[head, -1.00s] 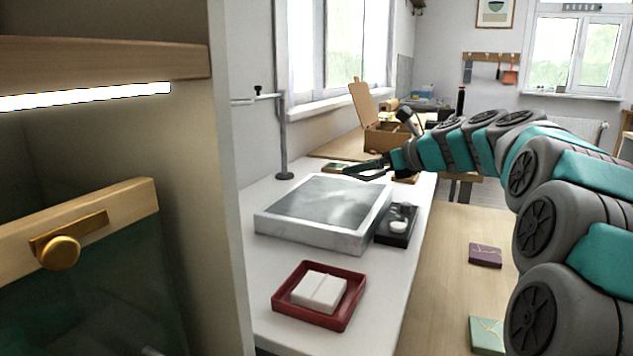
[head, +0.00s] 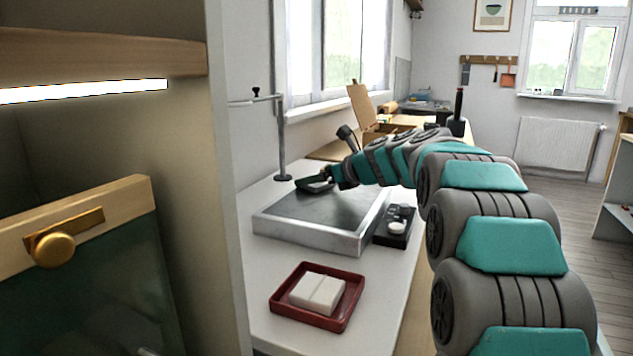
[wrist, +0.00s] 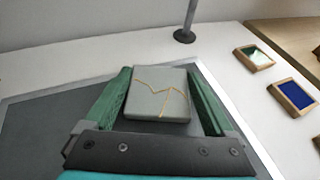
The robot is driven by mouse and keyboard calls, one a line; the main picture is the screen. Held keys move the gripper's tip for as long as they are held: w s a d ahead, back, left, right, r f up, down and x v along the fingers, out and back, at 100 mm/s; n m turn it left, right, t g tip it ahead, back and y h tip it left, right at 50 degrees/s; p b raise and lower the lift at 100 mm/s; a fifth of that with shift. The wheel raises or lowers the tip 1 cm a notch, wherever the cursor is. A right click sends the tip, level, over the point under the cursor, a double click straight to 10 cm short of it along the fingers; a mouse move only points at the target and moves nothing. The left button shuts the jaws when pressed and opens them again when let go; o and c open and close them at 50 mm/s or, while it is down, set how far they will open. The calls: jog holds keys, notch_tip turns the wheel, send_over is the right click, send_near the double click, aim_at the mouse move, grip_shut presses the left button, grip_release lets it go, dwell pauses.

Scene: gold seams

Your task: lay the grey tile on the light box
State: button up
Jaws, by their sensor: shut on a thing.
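The grey tile (wrist: 160,93) is square with thin gold seams. In the wrist view it sits between the two green fingers of my gripper (wrist: 163,88), which is shut on it. The light box (head: 300,214) is a low slab with a dark grey top and pale metal sides on the white counter. In the head view my gripper (head: 315,184) is over its far left part. The light box's top also shows in the wrist view (wrist: 55,125), under the tile. Whether the tile touches it, I cannot tell.
A stand (head: 283,140) rises behind the light box. A black tray (head: 398,226) with white items is against its right side. A red tray (head: 352,303) with white blocks lies in front. Wood-framed green (wrist: 254,57) and blue (wrist: 290,96) pieces lie to the right.

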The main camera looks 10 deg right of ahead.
jog(key=shift+f, duration=0.1)
jog(key=o, duration=1.2)
jog(key=shift+s+d, duration=0.1)
jog(key=shift+d, duration=0.05)
jog(key=v, duration=1.1)
jog(key=shift+s+d+r, duration=0.15)
jog(key=shift+s+r, duration=0.05)
jog(key=shift+s, duration=0.1)
